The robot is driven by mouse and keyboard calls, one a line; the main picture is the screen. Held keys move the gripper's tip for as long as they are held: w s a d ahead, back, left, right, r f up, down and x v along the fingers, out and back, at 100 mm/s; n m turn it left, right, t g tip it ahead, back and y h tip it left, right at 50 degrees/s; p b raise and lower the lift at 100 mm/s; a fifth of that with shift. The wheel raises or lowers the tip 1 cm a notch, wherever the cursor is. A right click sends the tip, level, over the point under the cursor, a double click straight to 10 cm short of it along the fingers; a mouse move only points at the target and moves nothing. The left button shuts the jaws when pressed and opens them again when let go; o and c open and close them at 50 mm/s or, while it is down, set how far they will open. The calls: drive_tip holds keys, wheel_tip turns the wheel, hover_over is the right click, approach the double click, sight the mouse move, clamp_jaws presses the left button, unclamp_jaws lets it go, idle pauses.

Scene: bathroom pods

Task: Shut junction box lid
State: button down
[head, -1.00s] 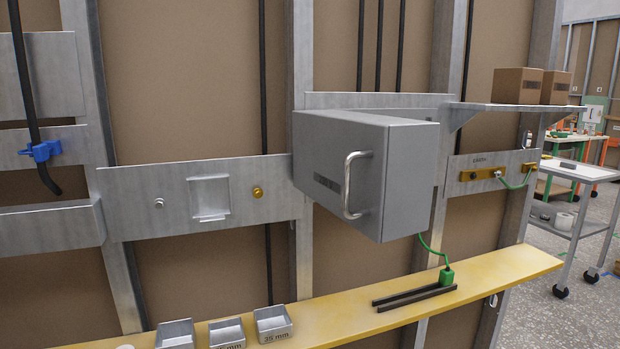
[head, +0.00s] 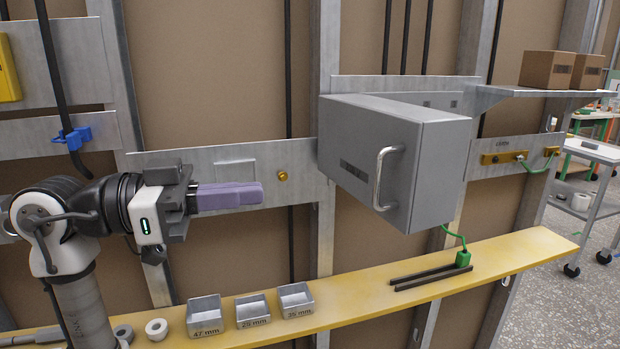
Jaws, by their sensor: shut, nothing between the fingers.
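The grey junction box (head: 440,175) is mounted on the wall frame right of centre. Its lid face (head: 350,190) has a dark label and a silver bar handle (head: 383,178) near its right edge. This face slants out from the wall, its left edge nearer the wall than its handle side. Any gap behind the lid is hidden. My gripper (head: 262,194) has purple fingers, which are shut and empty. It points right, left of the box and apart from it, at about the handle's height.
A yellow shelf (head: 530,250) runs below, with small grey bins (head: 252,312), dark rails (head: 430,278) and a green plug (head: 463,259). A brass knob (head: 282,175) is on the plate between gripper and box. Cardboard boxes (head: 547,70) sit on an upper shelf at right.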

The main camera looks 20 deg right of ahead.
drive_tip(key=d+p, duration=0.3)
drive_tip(key=d, duration=1)
drive_tip(key=shift+s+d+p, duration=0.3)
drive_tip(key=shift+d, duration=0.05)
drive_tip(key=shift+d, duration=0.1)
